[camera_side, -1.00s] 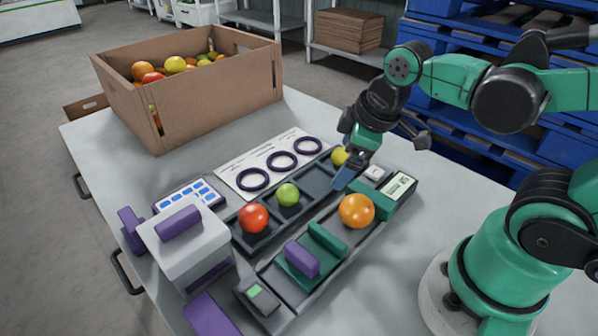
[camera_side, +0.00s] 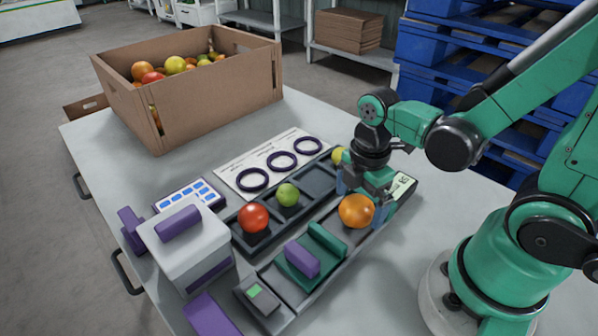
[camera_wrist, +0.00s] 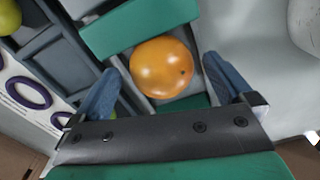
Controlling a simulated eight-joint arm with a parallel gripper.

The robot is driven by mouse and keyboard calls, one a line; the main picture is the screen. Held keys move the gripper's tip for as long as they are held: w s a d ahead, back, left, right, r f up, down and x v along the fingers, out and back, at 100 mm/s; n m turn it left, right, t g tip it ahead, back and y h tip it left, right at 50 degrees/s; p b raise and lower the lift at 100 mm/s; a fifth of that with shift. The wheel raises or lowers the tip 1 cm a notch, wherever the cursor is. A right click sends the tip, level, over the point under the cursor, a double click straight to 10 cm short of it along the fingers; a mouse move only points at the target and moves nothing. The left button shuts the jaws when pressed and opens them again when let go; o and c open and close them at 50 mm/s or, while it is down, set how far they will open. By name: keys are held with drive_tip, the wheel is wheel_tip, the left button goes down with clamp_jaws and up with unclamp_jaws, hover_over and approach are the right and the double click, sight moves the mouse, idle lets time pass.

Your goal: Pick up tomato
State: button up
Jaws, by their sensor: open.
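An orange tomato (camera_side: 354,212) sits in the right-hand row of the dark tray (camera_side: 268,262). It also shows round and orange in the wrist view (camera_wrist: 161,66). My gripper (camera_side: 364,199) is open over it, pointing down. In the wrist view my blue fingertips (camera_wrist: 160,72) stand on either side of the tomato, with gaps between them and it. A red tomato (camera_side: 253,217), a green tomato (camera_side: 288,194) and a yellow-green tomato (camera_side: 339,155) sit in the other row. The yellow-green one is partly hidden by my gripper.
A green block with a purple grip (camera_side: 301,258) lies in the same row, nearer the camera. A sheet with three purple rings (camera_side: 281,161) lies beyond the tray. A white box (camera_side: 186,246) and blue keypad (camera_side: 188,196) stand left. A cardboard box (camera_side: 222,107) of tomatoes stands behind.

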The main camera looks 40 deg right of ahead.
drive_tip(key=shift+f, duration=0.55)
drive_tip(key=c, duration=0.7)
drive_tip(key=shift+c, duration=0.2)
drive_tip(key=shift+r, duration=0.15)
